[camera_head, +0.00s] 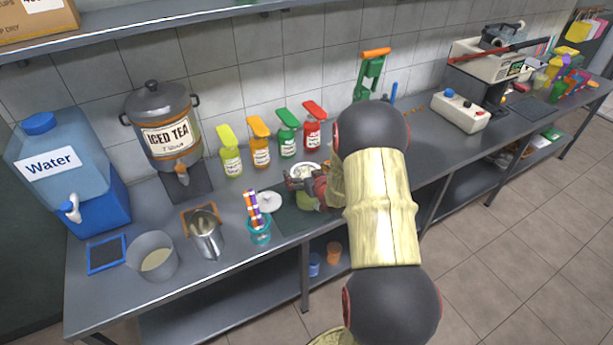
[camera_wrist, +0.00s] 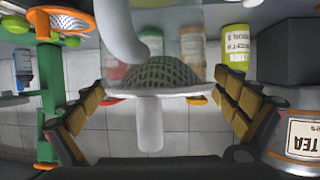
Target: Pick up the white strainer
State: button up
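The white strainer (camera_wrist: 165,74) is in the middle of the wrist view, with a dark mesh bowl, a white rim, a straight white tab and a curved white arm. In the head view a small part of the strainer (camera_head: 306,169) shows by my gripper (camera_head: 298,180), above a green container (camera_head: 306,201) on the counter. In the wrist view the fingers of my gripper (camera_wrist: 158,88) are spread, one on each side of the strainer. The fingertips are close to the rim ends; I cannot tell whether they touch. My arm hides part of this area in the head view.
Several sauce bottles (camera_head: 260,147) stand behind, along the wall. A white lid (camera_head: 269,199), a teal cup with straws (camera_head: 260,232) and a metal jug (camera_head: 206,238) are to the left. A green hand press (camera_head: 371,75) stands behind my arm.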

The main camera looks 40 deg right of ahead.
jog(key=shift+c, duration=1.2)
jog(key=c, duration=0.7)
jog(key=shift+c, duration=0.2)
